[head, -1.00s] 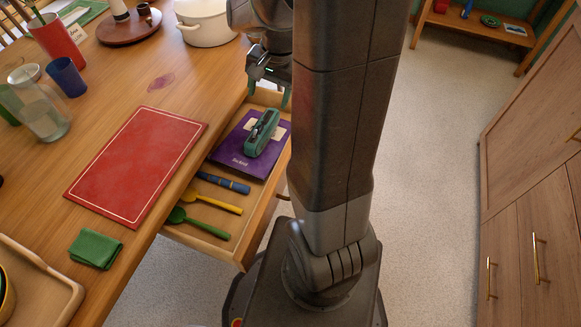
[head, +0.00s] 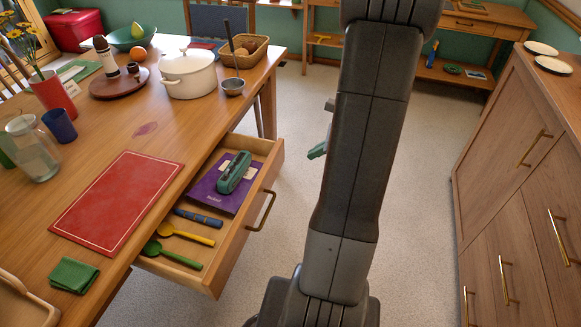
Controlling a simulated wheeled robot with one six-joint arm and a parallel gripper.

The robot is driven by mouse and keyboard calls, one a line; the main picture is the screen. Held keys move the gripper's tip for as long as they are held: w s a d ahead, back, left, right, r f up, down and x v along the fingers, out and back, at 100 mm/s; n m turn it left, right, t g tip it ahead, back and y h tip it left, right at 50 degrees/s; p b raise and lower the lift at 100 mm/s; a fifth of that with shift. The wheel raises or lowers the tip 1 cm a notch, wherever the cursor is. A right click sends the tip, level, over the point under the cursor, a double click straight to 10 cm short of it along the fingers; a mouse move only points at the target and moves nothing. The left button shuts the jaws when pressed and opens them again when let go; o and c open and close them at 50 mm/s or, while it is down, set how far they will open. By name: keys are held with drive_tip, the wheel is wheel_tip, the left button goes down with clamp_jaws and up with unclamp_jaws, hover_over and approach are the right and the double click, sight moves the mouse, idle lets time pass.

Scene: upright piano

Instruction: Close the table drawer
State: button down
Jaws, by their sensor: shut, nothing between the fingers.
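The table drawer (head: 222,262) stands open, pulled out from the right side of the wooden table (head: 112,132). My gripper (head: 317,151) shows only in part, as a green fingertip left of my arm. It is to the right of the drawer, apart from the handle; the rest is hidden behind my arm.
The tabletop holds a red mat (head: 118,203), a green cloth (head: 75,275), a white pot (head: 188,75) and a basket (head: 246,50). A wooden cabinet (head: 520,170) stands at right. The floor (head: 425,150) between is clear.

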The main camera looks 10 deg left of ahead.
drive_tip(key=d+m, duration=0.1)
drive_tip(key=b, duration=0.2)
approach(274, 166)
wheel_tip(274, 166, down, 4)
drive_tip(key=a, duration=0.2)
drive_tip(key=shift+s+a, duration=0.15)
drive_tip(key=shift+a, duration=0.75)
drive_tip(key=a+p, duration=0.1)
drive_tip(key=a, duration=0.5)
drive_tip(key=w+a+p, duration=0.1)
drive_tip(key=a+p, duration=0.1)
drive_tip(key=a, duration=0.5)
drive_tip(key=a+p, duration=0.1)
drive_tip(key=a, duration=0.6)
drive_tip(key=shift+w+p, duration=0.3)
drive_tip(key=shift+w, duration=0.05)
drive_tip(key=shift+d, duration=0.15)
